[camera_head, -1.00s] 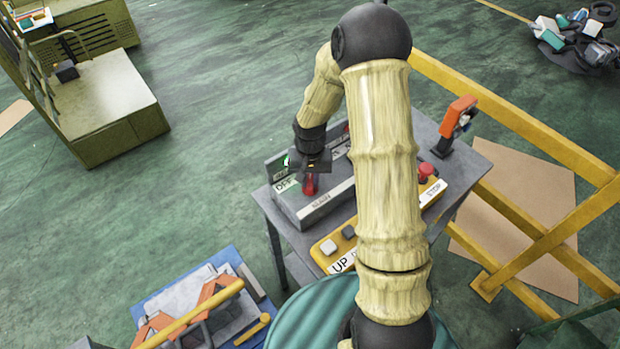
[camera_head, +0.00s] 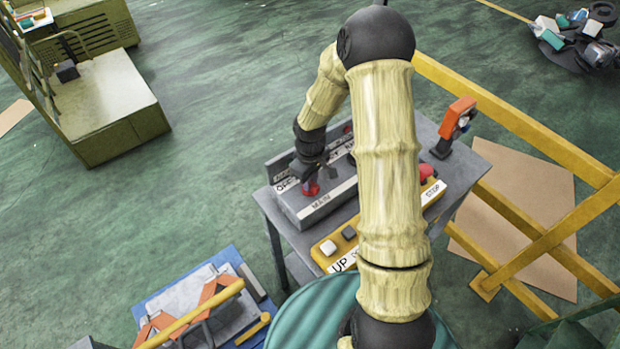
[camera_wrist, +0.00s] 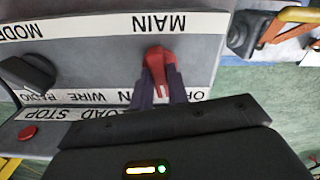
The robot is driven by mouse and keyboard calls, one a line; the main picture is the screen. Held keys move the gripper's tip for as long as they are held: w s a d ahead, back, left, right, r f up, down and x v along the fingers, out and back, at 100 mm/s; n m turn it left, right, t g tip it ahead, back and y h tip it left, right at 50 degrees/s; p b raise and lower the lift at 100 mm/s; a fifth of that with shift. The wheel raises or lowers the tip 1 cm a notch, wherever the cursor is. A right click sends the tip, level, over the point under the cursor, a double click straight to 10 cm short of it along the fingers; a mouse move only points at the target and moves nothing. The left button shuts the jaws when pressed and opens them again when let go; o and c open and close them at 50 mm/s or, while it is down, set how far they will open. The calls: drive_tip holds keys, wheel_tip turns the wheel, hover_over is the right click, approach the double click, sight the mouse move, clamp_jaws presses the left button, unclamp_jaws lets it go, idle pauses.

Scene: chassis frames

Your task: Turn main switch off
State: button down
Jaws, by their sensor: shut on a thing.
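The grey control box (camera_head: 335,193) stands on the grey table, with a "MAIN" label on its front strip. The red main switch (camera_wrist: 161,60) is a knob on its top panel, below the upside-down "MAIN" label in the wrist view. My gripper (camera_wrist: 160,88) is shut on this knob, with a dark finger on either side. In the head view the gripper (camera_head: 308,176) is over the left end of the box, and only part of the red knob (camera_head: 311,189) shows beneath it. The fingers and gripper body hide part of the on/off lettering.
A black mode knob (camera_wrist: 28,72) and a red load-stop button (camera_wrist: 28,131) are beside the switch. A yellow panel (camera_head: 325,253) with up and stop buttons lies in front of the box. An orange-handled device (camera_head: 456,122) stands at the table's right, near yellow rails (camera_head: 530,120).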

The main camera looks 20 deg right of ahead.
drive_tip(key=n+p, duration=0.1)
drive_tip(key=n, duration=0.5)
drive_tip(key=shift+w+r+n+p, duration=0.1)
drive_tip(key=shift+n+p, duration=0.2)
drive_tip(key=shift+p, duration=0.05)
idle(0.3)
drive_tip(key=c, duration=1.4)
unclamp_jaws()
drive_tip(key=shift+o, duration=0.2)
wheel_tip(320, 180, up, 17)
drive_tip(key=b, duration=0.2)
drive_tip(key=shift+r, duration=0.15)
